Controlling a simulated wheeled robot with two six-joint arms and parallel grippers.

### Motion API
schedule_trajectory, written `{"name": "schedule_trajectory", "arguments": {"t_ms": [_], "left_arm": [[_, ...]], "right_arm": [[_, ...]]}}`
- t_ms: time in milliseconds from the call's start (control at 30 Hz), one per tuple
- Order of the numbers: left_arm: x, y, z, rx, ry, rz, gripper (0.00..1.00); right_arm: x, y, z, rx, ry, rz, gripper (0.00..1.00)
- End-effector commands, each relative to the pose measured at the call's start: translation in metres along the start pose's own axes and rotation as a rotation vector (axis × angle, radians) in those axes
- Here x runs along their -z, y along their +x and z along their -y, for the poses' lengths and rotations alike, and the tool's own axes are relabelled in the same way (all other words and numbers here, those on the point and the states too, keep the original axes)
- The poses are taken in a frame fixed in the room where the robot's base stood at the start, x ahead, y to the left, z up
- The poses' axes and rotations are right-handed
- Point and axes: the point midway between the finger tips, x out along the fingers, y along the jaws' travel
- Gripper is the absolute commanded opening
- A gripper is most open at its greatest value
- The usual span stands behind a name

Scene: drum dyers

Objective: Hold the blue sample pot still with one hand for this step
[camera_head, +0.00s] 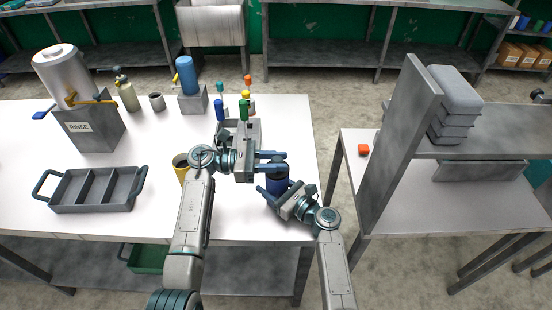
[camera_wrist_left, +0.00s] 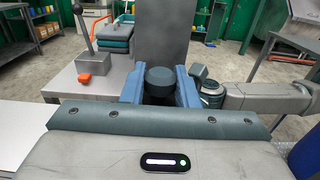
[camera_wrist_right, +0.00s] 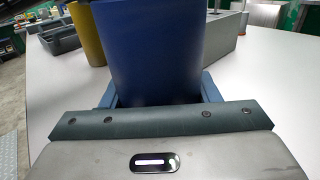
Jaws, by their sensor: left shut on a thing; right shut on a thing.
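The blue sample pot (camera_head: 277,184) is upright near the right end of the white table. It also fills the upper middle of the right wrist view (camera_wrist_right: 155,50). My right gripper (camera_head: 276,192) is shut around its sides. My left gripper (camera_head: 274,161) is just above the pot, its fingers pointing right. In the left wrist view its fingers are shut on a dark round piece (camera_wrist_left: 160,80) that looks like a lid or knob. The left fingers hide the pot's top, so I cannot tell whether that piece touches the pot.
A yellow pot (camera_head: 180,165) stands left of my left arm. A grey divided tray (camera_head: 97,207) lies further left, below the rinse tank (camera_head: 92,125). A grey rack (camera_head: 252,133) with coloured-topped droppers is behind. A side table (camera_head: 405,205) with an upright grey panel is right, across a gap.

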Motion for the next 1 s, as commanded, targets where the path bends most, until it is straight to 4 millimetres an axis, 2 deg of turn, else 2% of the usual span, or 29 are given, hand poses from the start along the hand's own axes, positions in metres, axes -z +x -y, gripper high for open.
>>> {"name": "schedule_trajectory", "arguments": {"t_ms": [1000], "left_arm": [[0.0054,0.0,-0.0001,0.0,-0.001,0.001,0.07]], "right_arm": [[0.0005,-0.0002,-0.0002,0.0,0.0,-0.001,0.26]]}}
